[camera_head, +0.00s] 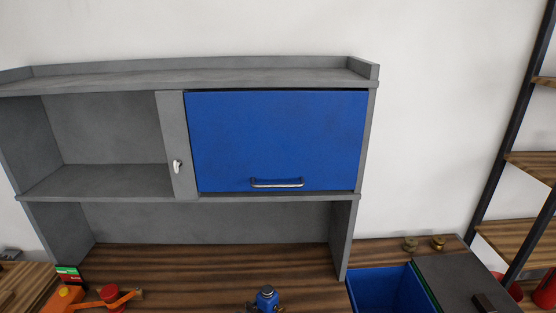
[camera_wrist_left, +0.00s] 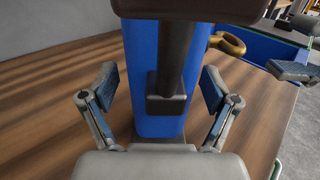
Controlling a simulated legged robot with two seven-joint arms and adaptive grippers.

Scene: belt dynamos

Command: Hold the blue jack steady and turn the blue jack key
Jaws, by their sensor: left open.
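The blue jack (camera_head: 267,299) stands on the wooden bench at the bottom of the head view. In the left wrist view the jack's blue body (camera_wrist_left: 142,85) stands upright between the fingers of my left gripper (camera_wrist_left: 160,84). The gripper is open, with visible gaps on both sides of the body. A dark bar and block lie in front of the body. A brass ring (camera_wrist_left: 230,43), seemingly the jack key, sticks out on the jack's right. A finger with a blue pad, seemingly of my right gripper (camera_wrist_left: 292,70), shows at the right edge; its jaw opening is unclear.
A grey shelf unit (camera_head: 179,140) with a blue door (camera_head: 277,140) stands behind the bench. A blue bin (camera_head: 390,288) is right of the jack. An orange and red device (camera_head: 110,295) is at the lower left. The bench between it and the jack is clear.

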